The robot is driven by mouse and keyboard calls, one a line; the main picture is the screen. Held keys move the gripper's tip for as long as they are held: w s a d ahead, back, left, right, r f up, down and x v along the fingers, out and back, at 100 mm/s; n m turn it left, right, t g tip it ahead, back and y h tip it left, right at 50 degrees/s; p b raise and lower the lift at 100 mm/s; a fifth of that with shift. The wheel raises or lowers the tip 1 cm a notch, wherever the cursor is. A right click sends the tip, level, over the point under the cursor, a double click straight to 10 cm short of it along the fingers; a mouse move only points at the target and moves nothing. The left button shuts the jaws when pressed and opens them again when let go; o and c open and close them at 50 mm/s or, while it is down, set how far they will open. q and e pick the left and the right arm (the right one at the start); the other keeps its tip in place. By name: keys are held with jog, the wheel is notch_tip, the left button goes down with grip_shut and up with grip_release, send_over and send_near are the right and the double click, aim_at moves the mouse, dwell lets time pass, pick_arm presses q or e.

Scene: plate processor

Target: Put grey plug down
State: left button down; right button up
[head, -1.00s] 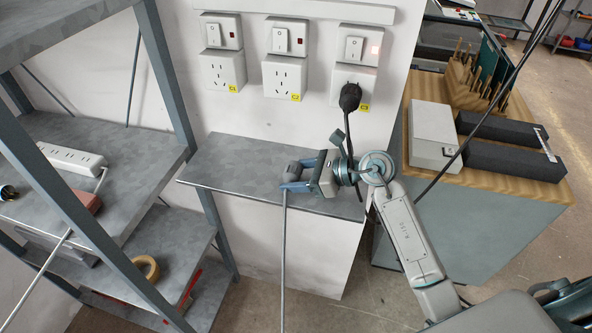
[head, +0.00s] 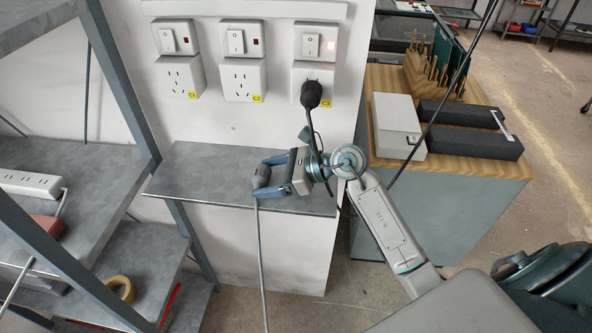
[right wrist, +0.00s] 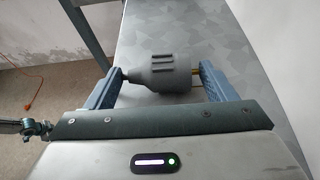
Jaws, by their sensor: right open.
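The grey plug (head: 261,177) is at the front part of the metal wall shelf (head: 205,172), with its cable hanging down over the front edge. My right gripper (head: 262,177) is open, with one finger on each side of the plug. In the right wrist view the plug (right wrist: 160,72) lies sideways between the spread fingers (right wrist: 160,86), its pins toward the right finger. Any light contact between the plug and the fingers is hard to tell. My left gripper is not in view.
Several sockets with switches are on the wall above; a black plug (head: 311,94) sits in the right one (head: 314,75), its cable hanging close to my wrist. A metal rack (head: 120,185) stands at left. A wooden-topped cabinet (head: 450,168) with a white box (head: 398,125) stands at right.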

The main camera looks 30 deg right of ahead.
jog(key=b+v, duration=0.3)
jog(key=v, duration=0.6)
jog(key=shift+s+d+f+b, duration=0.1)
jog(key=shift+s+d+b, duration=0.1)
jog(key=shift+b, duration=0.1)
jog(key=shift+b+v, duration=0.3)
jog(key=shift+v, duration=0.55)
